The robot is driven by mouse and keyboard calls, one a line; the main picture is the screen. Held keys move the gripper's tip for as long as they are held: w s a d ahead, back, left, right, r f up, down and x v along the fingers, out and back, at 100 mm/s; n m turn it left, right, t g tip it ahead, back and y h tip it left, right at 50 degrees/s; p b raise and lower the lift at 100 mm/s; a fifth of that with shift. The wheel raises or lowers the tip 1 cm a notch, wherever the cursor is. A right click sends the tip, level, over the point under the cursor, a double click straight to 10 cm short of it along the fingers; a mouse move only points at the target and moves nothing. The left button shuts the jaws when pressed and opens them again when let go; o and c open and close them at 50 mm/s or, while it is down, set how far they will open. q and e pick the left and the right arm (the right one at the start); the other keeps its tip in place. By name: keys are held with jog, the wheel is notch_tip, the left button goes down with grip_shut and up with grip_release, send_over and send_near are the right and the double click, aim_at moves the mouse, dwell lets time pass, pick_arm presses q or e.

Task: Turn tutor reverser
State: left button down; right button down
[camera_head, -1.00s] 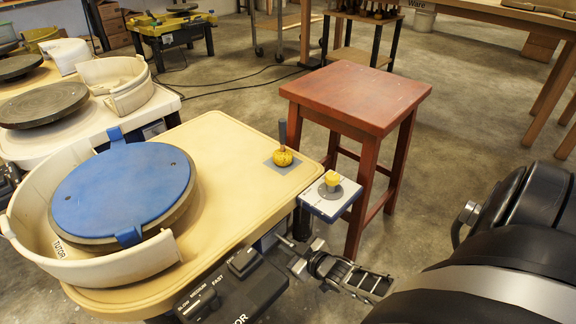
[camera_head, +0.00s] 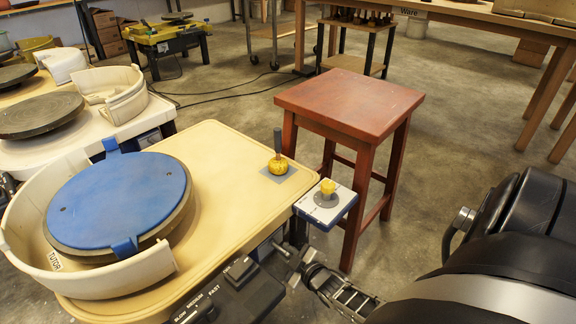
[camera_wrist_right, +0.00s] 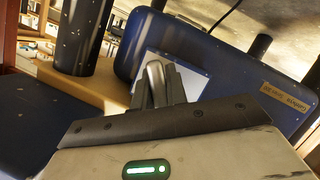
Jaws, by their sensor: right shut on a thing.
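The tutor wheel is a cream-topped pottery wheel (camera_head: 216,205) with a blue round bat (camera_head: 120,200) in a cream splash pan (camera_head: 25,240) marked TUTOR. My right gripper (camera_head: 293,261) is low at the wheel's right front side, below the tabletop edge. In the right wrist view its dark fingers (camera_wrist_right: 160,84) are close together in front of a white panel (camera_wrist_right: 190,72) on a blue housing (camera_wrist_right: 215,60) with a yellow label. My left gripper is not in view.
A speed pedal (camera_head: 235,295) is low at front.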

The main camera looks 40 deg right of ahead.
jog(key=c, duration=1.4)
grip_release()
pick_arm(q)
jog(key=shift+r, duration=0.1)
pick_arm(e)
jog(key=shift+s, duration=0.1)
